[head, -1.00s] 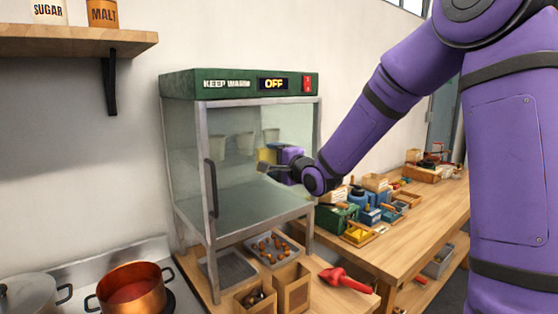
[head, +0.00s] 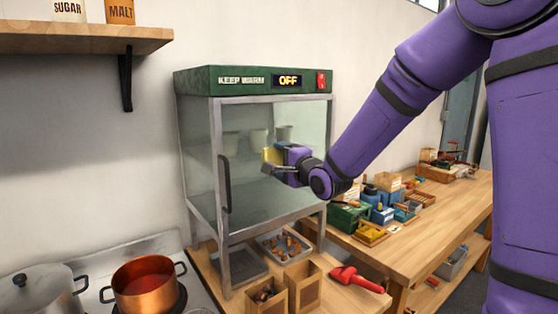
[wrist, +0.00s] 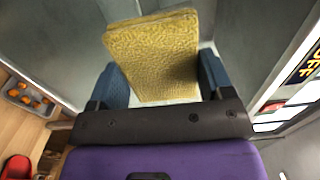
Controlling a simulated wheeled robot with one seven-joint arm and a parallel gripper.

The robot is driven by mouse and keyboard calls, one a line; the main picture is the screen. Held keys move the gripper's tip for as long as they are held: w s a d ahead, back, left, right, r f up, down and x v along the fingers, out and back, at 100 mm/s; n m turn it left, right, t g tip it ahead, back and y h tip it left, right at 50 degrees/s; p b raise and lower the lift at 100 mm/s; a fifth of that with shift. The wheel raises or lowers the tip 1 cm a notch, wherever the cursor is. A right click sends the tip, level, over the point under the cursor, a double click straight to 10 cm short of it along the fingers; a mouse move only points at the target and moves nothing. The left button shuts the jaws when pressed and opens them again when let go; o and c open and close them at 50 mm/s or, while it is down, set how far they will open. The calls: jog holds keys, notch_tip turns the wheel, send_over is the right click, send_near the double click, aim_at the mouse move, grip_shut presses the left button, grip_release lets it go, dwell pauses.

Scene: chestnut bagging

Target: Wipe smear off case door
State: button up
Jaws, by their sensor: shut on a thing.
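The warming case (head: 292,89) stands on the counter with a glass front door (head: 270,195) in a grey metal frame. My gripper (head: 272,164) is at the door's glass, right of its middle. It is shut on a yellow sponge (head: 267,155). In the wrist view the textured sponge (wrist: 152,55) sits between the two blue fingers of my gripper (wrist: 155,85). The sponge is close to the glass; I cannot tell if it touches. I cannot make out a smear on the door.
A dark door handle (head: 224,184) is on the case's left post. Below are a tray of chestnuts (head: 284,246), open boxes (head: 304,288) and a red tool (head: 355,279). A copper pot (head: 147,284) is at lower left. Boxes crowd the right bench (head: 420,246).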

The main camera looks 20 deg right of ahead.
jog(key=shift+v, duration=2.35)
jog(key=shift+s, duration=0.1)
jog(key=shift+v, duration=1.45)
